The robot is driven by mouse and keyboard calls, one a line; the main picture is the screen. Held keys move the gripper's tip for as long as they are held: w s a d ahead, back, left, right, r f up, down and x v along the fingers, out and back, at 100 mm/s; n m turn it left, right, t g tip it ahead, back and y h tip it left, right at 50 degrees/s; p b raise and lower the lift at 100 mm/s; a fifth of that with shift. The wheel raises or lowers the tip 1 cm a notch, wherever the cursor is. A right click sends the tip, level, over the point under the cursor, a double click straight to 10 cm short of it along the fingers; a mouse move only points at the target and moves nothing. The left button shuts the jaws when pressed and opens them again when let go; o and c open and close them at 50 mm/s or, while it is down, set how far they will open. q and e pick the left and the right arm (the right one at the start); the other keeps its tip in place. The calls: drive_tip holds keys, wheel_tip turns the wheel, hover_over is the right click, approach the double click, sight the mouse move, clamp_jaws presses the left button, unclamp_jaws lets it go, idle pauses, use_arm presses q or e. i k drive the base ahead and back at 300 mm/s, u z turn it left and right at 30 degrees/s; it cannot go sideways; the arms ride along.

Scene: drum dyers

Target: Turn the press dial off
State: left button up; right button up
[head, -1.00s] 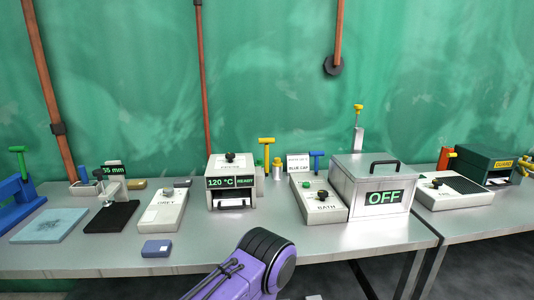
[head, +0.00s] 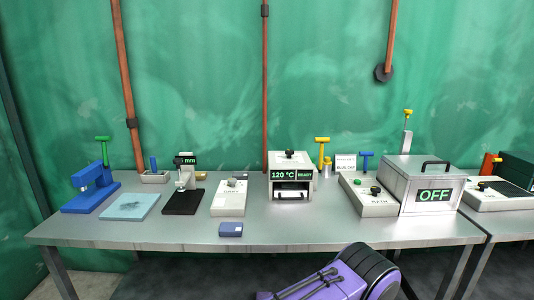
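A white box-shaped heated unit (head: 291,187), which looks like the press, stands at the middle of the table. Its green display (head: 291,175) reads 120 °C and READY. A black dial (head: 289,154) sits on its top; its pointer setting is too small to read. A slot with a pale tray shows in its front. The lettering on its top is too small to read. A purple and black link of one of my arms shows at the bottom, below the table edge. Neither gripper is in view.
Right of the unit are a BATH control box (head: 370,197) with knobs and a metal tank (head: 422,187) reading OFF. To the left are a white control box (head: 229,199), a gauge stand (head: 184,186) and a blue press-like tool (head: 91,190). The table's front strip (head: 300,238) is mostly clear.

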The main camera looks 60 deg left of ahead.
sight(289, 152)
drive_tip(key=k, duration=0.3)
drive_tip(key=u, duration=0.95)
